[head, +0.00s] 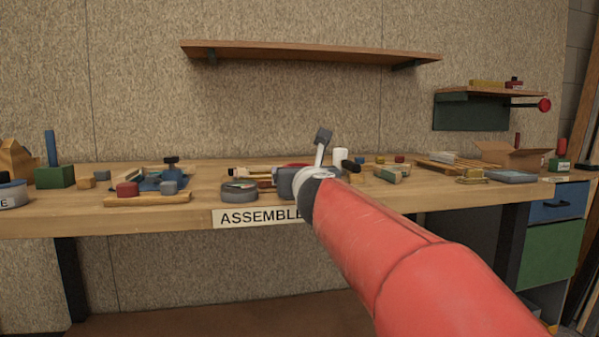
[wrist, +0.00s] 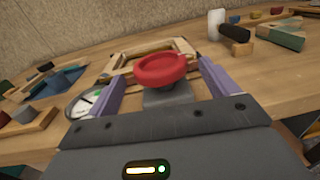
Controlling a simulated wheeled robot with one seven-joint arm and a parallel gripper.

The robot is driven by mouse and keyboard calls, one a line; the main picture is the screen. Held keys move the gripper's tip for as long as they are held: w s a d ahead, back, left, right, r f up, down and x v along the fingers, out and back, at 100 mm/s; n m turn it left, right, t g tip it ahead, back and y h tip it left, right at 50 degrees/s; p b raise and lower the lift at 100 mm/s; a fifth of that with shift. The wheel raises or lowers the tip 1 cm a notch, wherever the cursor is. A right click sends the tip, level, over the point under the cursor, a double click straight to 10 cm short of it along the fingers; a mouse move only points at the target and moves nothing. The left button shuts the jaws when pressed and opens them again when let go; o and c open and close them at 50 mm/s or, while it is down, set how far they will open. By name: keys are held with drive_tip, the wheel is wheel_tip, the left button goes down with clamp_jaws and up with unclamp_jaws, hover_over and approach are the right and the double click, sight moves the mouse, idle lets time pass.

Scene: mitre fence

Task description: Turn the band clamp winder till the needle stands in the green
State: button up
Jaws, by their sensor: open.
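The winder is a red round knob (wrist: 161,70) on a dark grey block (wrist: 166,96). In the wrist view it sits between the two purple fingers of my gripper (wrist: 160,74), which are open, with gaps visible on both sides. A light wooden frame (wrist: 125,66) lies just behind the knob. A round gauge (wrist: 87,101) with a pale face and some green shows left of the left finger, partly hidden by it. I cannot read its needle for certain. In the head view my red arm hides most of the work.
The wooden bench (head: 208,184) carries blocks and tools on both sides. A white cylinder (wrist: 216,24) and a dark-handled tool (wrist: 235,34) stand behind right. A blue mat (wrist: 60,82) with parts lies left. A shelf (head: 310,50) hangs above.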

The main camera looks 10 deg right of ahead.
drive_tip(key=s, duration=0.4)
drive_tip(key=shift+s+a, duration=0.15)
drive_tip(key=shift+s, duration=0.05)
drive_tip(key=s+a+f+n+g+y+p, duration=0.1)
drive_tip(key=s+a+f+n+g+y, duration=0.15)
drive_tip(key=s+f+n, duration=0.55)
drive_tip(key=s+a+f+n+g+y+p, duration=0.2)
drive_tip(key=s+a+n, duration=0.15)
drive_tip(key=n, duration=0.85)
drive_tip(key=s+d+f+n+g+h, duration=0.1)
drive_tip(key=s+d+f+n+g, duration=0.1)
drive_tip(key=s+f+n, duration=0.3)
drive_tip(key=s+d+f+n+g+h+p, duration=0.1)
drive_tip(key=s+d+f+n+g, duration=0.1)
drive_tip(key=s+f+n, duration=0.4)
drive_tip(key=s+d+f+n+g+h, duration=0.1)
drive_tip(key=s+d+f+n+g, duration=0.1)
drive_tip(key=s+f+n+g, duration=0.2)
drive_tip(key=s+f+n, duration=0.1)
drive_tip(key=s+f, duration=0.1)
drive_tip(key=s, duration=0.1)
drive_tip(key=shift+d+f+n, duration=0.25)
drive_tip(key=shift+f+n, duration=0.05)
drive_tip(key=shift+n, duration=0.1)
